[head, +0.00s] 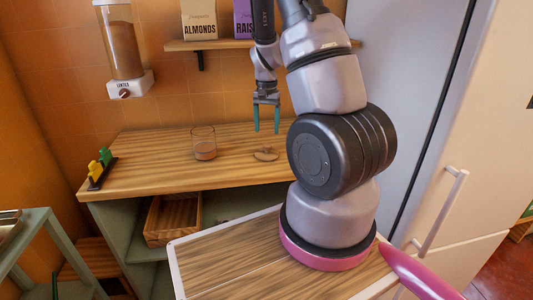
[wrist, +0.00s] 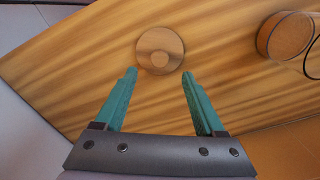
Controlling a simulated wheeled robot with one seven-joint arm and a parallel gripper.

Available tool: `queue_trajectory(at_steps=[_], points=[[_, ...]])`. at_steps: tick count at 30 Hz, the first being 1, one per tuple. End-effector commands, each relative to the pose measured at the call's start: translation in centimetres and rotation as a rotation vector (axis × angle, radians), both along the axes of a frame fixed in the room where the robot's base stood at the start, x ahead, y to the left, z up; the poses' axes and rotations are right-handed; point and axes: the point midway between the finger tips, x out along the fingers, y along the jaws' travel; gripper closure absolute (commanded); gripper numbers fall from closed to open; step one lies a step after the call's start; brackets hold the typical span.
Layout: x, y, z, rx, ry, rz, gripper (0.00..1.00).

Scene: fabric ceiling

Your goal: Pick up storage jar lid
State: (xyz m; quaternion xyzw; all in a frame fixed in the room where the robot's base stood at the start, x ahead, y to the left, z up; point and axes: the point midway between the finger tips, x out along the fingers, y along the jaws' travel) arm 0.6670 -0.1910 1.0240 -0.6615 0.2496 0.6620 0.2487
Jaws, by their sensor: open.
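The storage jar lid (head: 265,154) is a round wooden disc with a smaller round knob, lying on the wooden counter (head: 140,178). In the wrist view the lid (wrist: 160,50) lies just beyond the fingertips, roughly centred between them. My gripper (head: 266,131) has two teal fingers pointing down above the counter, over the lid. It is open and empty, and its fingers (wrist: 159,72) also show in the wrist view. A glass jar (head: 204,144) with brown contents stands on the counter to the left of the lid; part of it shows in the wrist view (wrist: 284,36).
A rack with yellow and green pieces (head: 101,168) sits at the counter's left end. A lentil dispenser (head: 122,50) hangs on the wall. A shelf (head: 222,44) holds almond and raisin boxes above. A white fridge (head: 405,90) stands at the right. The counter's front is clear.

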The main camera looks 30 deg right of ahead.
Motion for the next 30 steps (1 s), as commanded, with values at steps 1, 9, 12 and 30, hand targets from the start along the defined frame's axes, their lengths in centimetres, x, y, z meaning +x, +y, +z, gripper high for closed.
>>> queue_trajectory(at_steps=[1, 9, 12, 30], points=[[-0.1, 0.0, -0.9, 0.001, 0.004, -0.002, 0.28], [0.0, 0.0, -3.2, 0.001, 0.002, -0.001, 0.28], [-0.2, -0.1, -4.7, 0.001, 0.003, -0.001, 0.28], [-0.1, 0.0, -7.8, 0.002, -0.001, 0.0, 0.67]])
